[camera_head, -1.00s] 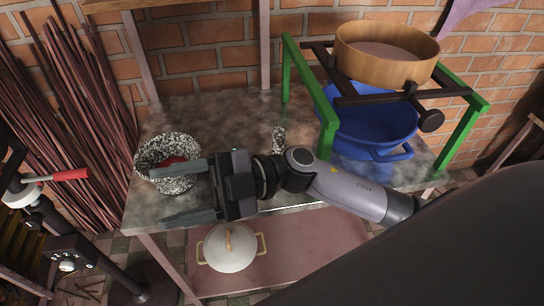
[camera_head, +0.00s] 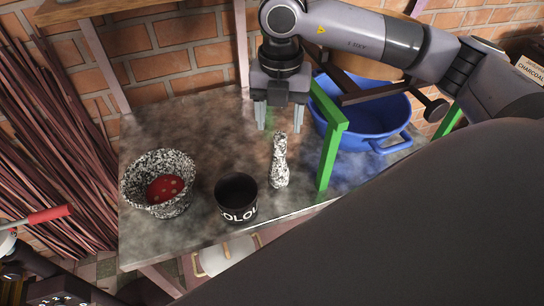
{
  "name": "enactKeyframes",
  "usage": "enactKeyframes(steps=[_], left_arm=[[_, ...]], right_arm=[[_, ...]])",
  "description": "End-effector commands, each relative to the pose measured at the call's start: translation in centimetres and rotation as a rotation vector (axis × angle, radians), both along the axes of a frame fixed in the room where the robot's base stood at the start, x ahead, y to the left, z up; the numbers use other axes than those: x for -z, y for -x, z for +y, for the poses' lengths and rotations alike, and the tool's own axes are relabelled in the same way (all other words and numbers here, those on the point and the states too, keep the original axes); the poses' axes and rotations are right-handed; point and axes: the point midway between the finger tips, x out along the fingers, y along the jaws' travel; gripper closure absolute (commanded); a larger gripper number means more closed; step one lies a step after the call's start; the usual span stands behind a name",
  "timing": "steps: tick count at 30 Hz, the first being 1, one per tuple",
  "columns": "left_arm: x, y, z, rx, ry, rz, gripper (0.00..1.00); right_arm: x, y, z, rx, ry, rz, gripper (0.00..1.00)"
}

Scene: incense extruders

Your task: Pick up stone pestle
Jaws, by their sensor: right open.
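The stone pestle (camera_head: 279,166) is speckled black and white and stands upright on the worn metal tabletop (camera_head: 200,118), right of the table's middle. My right gripper (camera_head: 271,128) hangs from above with its fingers pointing down. Its fingers are parted and empty, just behind and above the pestle's narrow top, and I cannot tell the exact gap. A matching speckled mortar (camera_head: 133,190) stands at the left with something red inside. My left gripper is not in view.
A black cup (camera_head: 236,198) with white lettering stands between mortar and pestle. A green frame (camera_head: 331,150) stands close right of the pestle, with a blue basin (camera_head: 372,125) behind it. A brick wall backs the table. Dark sticks lean at the left.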

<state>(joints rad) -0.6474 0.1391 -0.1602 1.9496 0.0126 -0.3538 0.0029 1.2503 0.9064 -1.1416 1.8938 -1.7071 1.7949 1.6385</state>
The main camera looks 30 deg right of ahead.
Motion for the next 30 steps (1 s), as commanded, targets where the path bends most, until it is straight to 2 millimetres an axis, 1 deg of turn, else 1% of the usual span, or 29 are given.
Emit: enactKeyframes(steps=[8,12,15,18,24,26,27,29,30], left_arm=[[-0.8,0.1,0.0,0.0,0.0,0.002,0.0],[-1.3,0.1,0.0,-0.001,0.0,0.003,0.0],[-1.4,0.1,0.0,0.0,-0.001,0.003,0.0],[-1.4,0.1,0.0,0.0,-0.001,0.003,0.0],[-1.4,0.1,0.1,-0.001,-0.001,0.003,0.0],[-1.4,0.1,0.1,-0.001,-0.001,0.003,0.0],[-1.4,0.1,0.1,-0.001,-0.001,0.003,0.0],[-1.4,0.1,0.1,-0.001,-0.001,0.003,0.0],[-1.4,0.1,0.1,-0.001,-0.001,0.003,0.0]], right_arm=[[2.9,0.2,0.0,0.0,0.002,0.004,0.41],[5.1,0.3,0.0,-0.001,0.0,0.006,0.41],[6.4,0.2,0.0,-0.001,0.0,0.004,0.41],[6.9,0.2,0.1,-0.001,-0.001,0.002,0.41],[7.0,0.2,0.1,-0.002,-0.001,0.002,0.41],[7.0,0.2,0.1,-0.002,-0.001,0.002,0.6],[7.0,0.2,0.1,-0.002,-0.002,0.001,0.73],[6.9,0.2,0.1,-0.002,-0.002,0.001,0.93],[6.9,0.2,0.1,-0.002,-0.002,0.001,1.0]])
